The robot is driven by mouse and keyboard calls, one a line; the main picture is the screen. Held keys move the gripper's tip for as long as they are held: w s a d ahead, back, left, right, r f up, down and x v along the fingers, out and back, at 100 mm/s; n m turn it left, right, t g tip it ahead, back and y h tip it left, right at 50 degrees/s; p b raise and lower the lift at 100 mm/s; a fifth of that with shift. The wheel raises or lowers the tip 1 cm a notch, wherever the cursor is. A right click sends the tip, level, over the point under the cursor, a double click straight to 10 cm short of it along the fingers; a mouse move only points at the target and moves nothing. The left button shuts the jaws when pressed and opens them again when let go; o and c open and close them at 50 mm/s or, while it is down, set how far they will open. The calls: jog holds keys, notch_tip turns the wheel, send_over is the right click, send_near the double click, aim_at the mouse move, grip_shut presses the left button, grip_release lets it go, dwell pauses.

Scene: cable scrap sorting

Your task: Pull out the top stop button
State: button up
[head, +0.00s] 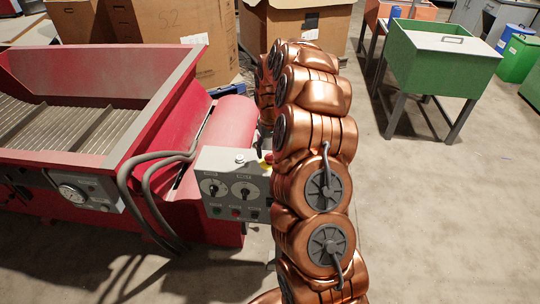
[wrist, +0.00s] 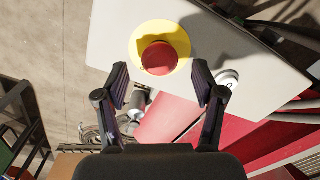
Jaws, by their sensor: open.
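The red stop button (wrist: 159,58) sits on a yellow round plate (wrist: 172,28) on the pale top face of the control box (wrist: 110,40). In the wrist view my gripper (wrist: 160,74) is open, with one finger on each side below the button and a clear gap between them. The fingertips look close to the button, but I cannot tell their height above it. In the head view the control box (head: 219,165) shows left of my arm, with a bit of the red button (head: 268,157) at its top right edge. My gripper is hidden behind my arm there.
A small pale round button (head: 240,158) is also on the box top, and it shows in the wrist view (wrist: 228,78). The box front has two dials (head: 245,190). Grey cables (head: 150,190) and the red machine (head: 225,125) lie left.

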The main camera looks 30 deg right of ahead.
aim_at(270, 156)
jog(key=shift+f+p, duration=0.35)
jog(key=shift+f, duration=1.4)
jog(key=shift+c, duration=0.2)
grip_shut()
